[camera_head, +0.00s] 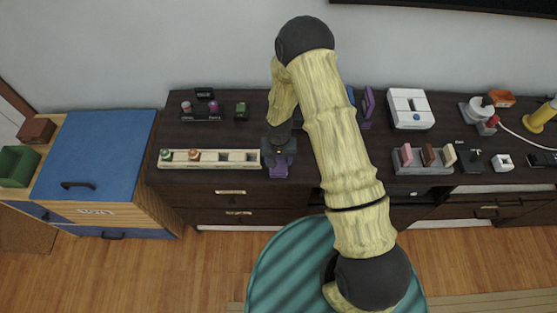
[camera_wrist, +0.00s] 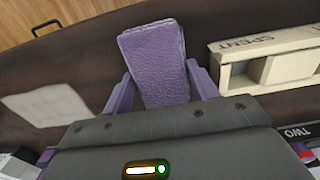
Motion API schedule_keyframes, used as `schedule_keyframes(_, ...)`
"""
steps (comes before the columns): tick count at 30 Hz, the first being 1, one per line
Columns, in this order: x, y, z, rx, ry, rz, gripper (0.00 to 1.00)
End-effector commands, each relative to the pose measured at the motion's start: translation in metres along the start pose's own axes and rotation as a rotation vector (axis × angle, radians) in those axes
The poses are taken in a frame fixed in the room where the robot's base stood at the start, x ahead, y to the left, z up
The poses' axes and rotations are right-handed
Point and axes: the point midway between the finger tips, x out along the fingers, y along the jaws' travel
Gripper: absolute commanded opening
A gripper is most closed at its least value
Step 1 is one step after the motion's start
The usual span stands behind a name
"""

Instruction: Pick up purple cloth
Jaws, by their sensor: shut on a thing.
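The purple cloth (camera_wrist: 158,62) is a folded, textured purple rectangle between my gripper's two purple fingers in the wrist view. My gripper (camera_wrist: 160,88) is shut on it, and the cloth sticks out past the fingertips. In the head view my gripper (camera_head: 279,170) is over the front part of the dark cabinet top, just right of the long cream tray. The cloth is hard to tell from the purple fingers there. I cannot tell whether the cloth still touches the surface.
The cream tray (camera_head: 184,164) with several slots lies left of my gripper; its end reads "SPENT" in the wrist view (camera_wrist: 262,42). A grey holder (camera_head: 421,169) with upright blocks, a white device (camera_head: 410,108) and a blue-topped cabinet (camera_head: 95,150) stand around. My arm hides the middle.

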Motion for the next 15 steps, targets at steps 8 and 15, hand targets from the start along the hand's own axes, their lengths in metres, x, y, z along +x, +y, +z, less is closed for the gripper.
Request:
schedule_keyframes(8, -0.027, 0.0, -0.001, 0.001, 0.003, -0.002, 0.37)
schedule_keyframes(15, -0.07, 0.0, -0.001, 0.002, 0.004, -0.002, 0.37)
